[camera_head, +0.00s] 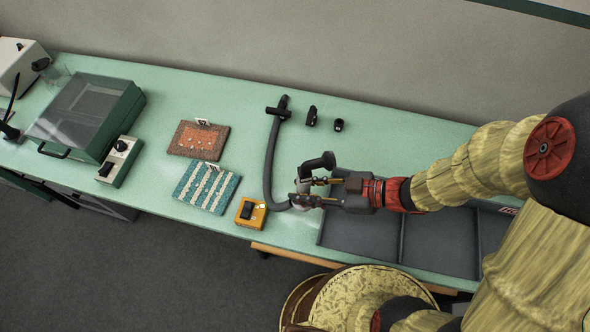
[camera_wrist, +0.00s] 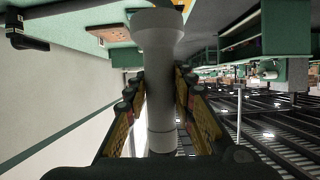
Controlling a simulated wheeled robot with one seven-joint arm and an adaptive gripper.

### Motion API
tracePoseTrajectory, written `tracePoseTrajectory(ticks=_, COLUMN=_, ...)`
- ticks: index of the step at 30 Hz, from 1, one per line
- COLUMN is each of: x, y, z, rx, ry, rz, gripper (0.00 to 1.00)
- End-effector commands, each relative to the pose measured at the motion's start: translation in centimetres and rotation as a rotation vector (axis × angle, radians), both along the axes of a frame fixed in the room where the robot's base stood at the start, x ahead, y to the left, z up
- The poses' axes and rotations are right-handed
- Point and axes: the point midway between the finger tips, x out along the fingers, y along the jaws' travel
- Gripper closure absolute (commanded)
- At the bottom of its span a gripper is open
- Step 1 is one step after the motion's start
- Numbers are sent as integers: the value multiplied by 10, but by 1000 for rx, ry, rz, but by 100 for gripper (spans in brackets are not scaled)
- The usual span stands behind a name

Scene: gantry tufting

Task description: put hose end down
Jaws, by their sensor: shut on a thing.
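The dark grey hose (camera_head: 270,165) curves along the green table from a black fitting (camera_head: 278,110) at the back towards my gripper. My gripper (camera_head: 306,192) is near the table's front, above or at the table surface, with its fingers closed around the hose end. In the wrist view, the grey cylindrical hose end (camera_wrist: 158,95) sits between the two fingers of my gripper (camera_wrist: 157,110). A dark, bent piece (camera_head: 322,162) sticks up by the fingers; I cannot tell if it joins the held end. The height of the hose end above the table is unclear.
Two small black nozzles (camera_head: 312,117) (camera_head: 339,125) stand at the back. An orange switch box (camera_head: 251,212) is left of my gripper. Two tufted samples, orange (camera_head: 197,140) and teal (camera_head: 205,190), lie further left. A dark tray (camera_head: 362,235) lies at the front right.

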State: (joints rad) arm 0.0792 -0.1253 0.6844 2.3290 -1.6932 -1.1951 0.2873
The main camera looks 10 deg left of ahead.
Motion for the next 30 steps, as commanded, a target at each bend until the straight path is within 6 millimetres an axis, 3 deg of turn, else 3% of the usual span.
tracePoseTrajectory(ticks=12, x=84, y=30, z=-44, rx=1, ry=0, rz=-2, gripper=100)
tracePoseTrajectory(ticks=18, x=108, y=38, z=-76, rx=0, ry=0, rz=-3, gripper=100)
tracePoseTrajectory(ticks=30, x=127, y=44, z=-104, rx=-1, ry=1, rz=-5, gripper=100)
